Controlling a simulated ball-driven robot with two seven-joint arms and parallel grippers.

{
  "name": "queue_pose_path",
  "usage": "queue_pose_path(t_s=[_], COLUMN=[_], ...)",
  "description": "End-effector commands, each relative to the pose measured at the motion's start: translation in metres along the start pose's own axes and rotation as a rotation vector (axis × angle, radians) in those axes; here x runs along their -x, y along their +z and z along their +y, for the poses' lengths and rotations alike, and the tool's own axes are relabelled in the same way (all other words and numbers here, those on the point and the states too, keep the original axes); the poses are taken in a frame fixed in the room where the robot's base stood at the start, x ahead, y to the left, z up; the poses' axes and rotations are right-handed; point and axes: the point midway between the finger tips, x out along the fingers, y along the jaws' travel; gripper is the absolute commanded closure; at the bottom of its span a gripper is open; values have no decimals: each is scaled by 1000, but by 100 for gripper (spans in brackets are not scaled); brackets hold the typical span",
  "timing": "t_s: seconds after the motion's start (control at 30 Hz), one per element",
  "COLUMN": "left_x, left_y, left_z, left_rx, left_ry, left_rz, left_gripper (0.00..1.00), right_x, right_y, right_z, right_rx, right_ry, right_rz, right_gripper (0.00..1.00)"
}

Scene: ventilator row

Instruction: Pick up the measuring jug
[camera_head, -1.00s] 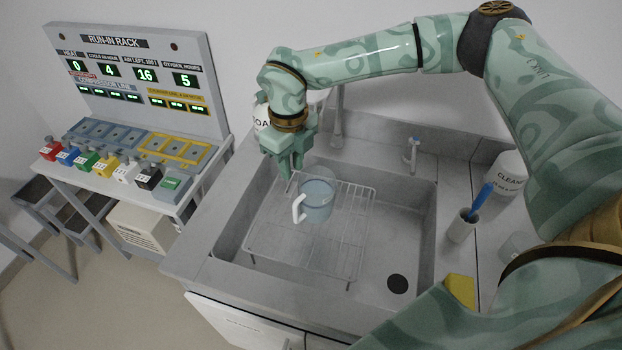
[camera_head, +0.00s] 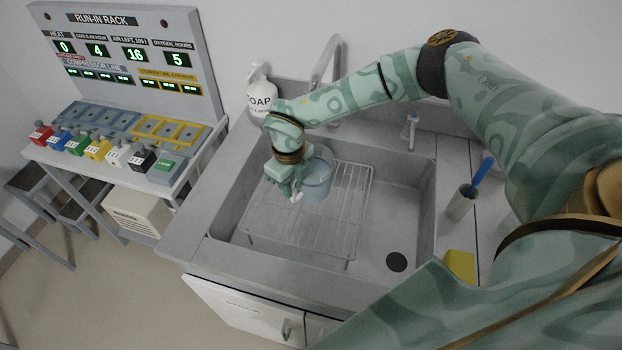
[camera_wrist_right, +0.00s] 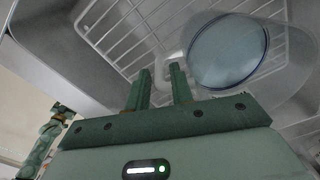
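The measuring jug (camera_head: 319,183) is a clear, bluish vessel with a white handle (camera_head: 297,197), standing on the wire rack in the sink. My right gripper (camera_head: 291,194) is down at the jug's handle side and partly covers it. In the right wrist view the two fingers (camera_wrist_right: 159,88) are apart, with the white handle just beyond and between their tips. The jug (camera_wrist_right: 228,50) shows there to the right of the fingers. I see no contact between fingers and handle. A small green patterned arm, apparently my left (camera_wrist_right: 45,140), shows at the left edge; its fingers are too small to read.
The wire rack (camera_head: 345,225) lies in the sink (camera_head: 405,225). A soap bottle (camera_head: 260,97) and the tap (camera_head: 325,62) stand behind. A cup with a blue brush (camera_head: 462,202) and a yellow sponge (camera_head: 459,265) are at right. The run-in rack (camera_head: 130,60) is at left.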

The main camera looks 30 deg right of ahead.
Motion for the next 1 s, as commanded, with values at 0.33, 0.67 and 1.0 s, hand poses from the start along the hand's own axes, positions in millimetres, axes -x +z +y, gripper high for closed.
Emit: queue_pose_path(t_s=[0.33, 0.67, 1.0], left_x=[-1, -1, -1], left_y=[2, 4, 4], left_z=[2, 2, 2], left_rx=[0, 0, -1], left_ry=[3, 3, 2], left_rz=[-4, -6, -7], left_gripper=[18, 18, 18], right_x=[-8, -8, -8], right_y=[0, 0, 0], right_z=[0, 0, 0], right_rx=[-1, -1, -1], right_ry=[0, 0, 0], right_rz=[-1, -1, -1], right_gripper=[86, 100, 100])
